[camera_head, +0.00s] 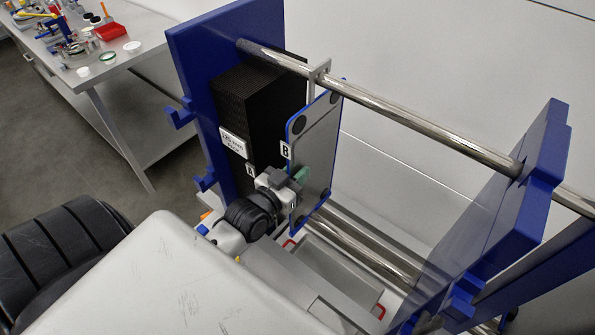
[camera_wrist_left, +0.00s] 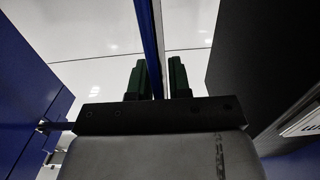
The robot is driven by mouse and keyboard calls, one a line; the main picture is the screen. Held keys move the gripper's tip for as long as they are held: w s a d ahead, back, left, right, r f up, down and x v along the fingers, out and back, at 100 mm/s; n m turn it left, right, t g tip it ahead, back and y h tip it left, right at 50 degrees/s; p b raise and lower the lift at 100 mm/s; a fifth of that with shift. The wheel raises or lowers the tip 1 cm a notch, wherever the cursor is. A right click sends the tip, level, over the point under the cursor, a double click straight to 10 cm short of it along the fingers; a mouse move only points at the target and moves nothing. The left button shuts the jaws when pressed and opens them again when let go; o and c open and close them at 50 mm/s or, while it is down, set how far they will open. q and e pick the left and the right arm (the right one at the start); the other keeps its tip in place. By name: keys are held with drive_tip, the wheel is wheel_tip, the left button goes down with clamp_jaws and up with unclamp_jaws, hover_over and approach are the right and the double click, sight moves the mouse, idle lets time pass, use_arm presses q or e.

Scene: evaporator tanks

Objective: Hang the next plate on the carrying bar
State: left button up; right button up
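A thin plate with a blue rim and a label "B" (camera_head: 317,150) is upright below the carrying bar (camera_head: 410,115). Its grey hook (camera_head: 319,73) is at the bar and appears to sit over it. My left gripper (camera_head: 301,174) is at the plate's near edge, with a green finger across its grey face. In the left wrist view the plate's edge (camera_wrist_left: 150,40) runs between the two dark green fingers (camera_wrist_left: 159,80). The fingers are close on both sides; whether both touch it I cannot tell. My right gripper is not in view.
A dark stack of plates (camera_head: 258,105) with a white label stands left of plate B, against the blue end wall (camera_head: 205,75). Another blue end support (camera_head: 510,205) stands at the right. The bar between plate B and that support is clear. A cluttered workbench (camera_head: 140,55) is at upper left.

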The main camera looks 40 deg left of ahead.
use_arm(q)
drive_tip(key=shift+o, duration=1.3)
drive_tip(key=shift+f, duration=0.15)
drive_tip(key=shift+s, duration=0.1)
drive_tip(key=s+b, duration=0.3)
drive_tip(key=s, duration=0.7)
drive_tip(key=shift+s+a+r, duration=0.25)
drive_tip(key=shift+s+a, duration=0.1)
drive_tip(key=shift+a, duration=0.1)
